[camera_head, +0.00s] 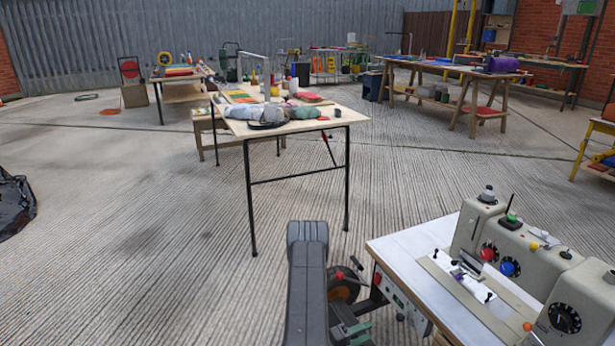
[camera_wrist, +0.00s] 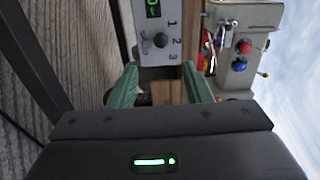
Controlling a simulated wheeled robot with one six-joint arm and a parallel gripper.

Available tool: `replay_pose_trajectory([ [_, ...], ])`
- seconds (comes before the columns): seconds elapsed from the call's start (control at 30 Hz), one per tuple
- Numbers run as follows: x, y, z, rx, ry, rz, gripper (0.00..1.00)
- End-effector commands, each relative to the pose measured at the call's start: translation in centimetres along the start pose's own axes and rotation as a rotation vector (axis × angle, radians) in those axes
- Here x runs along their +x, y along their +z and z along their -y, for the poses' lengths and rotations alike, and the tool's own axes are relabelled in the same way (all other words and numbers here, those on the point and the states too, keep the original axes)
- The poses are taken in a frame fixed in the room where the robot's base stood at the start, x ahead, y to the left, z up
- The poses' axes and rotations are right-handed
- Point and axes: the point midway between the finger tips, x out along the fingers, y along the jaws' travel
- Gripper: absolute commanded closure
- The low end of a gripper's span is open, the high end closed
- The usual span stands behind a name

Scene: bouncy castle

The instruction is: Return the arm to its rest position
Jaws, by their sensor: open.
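My arm (camera_head: 307,275) rises as a dark grey link at the bottom middle of the head view, just left of the machine table. My gripper (camera_wrist: 160,88) shows in the wrist view with two green fingers spread apart. Nothing is held between them. Beyond the fingertips is a grey control panel (camera_wrist: 160,20) with a knob, the digits 1, 2, 3 and a green display. The fingers look close to the panel and the wooden edge below it; I cannot tell if they touch.
A machine table (camera_head: 415,245) carries a beige machine (camera_head: 525,255) with knobs, close on the right. A cluttered wooden table (camera_head: 335,115) stands ahead, with further workbenches (camera_head: 450,70) behind. A black bag (camera_head: 15,205) lies far left. The concrete floor (camera_head: 150,240) at left is clear.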

Motion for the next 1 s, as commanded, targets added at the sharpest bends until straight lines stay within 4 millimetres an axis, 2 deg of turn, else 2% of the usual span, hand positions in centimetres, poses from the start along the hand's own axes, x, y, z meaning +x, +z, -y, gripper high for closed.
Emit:
replay_pose_trajectory([
  [0.7,10.6,-0.1,-0.1,0.002,-0.002,-0.004,0.55],
  [1.0,12.5,-0.1,0.1,0.0,-0.001,-0.001,0.55],
])
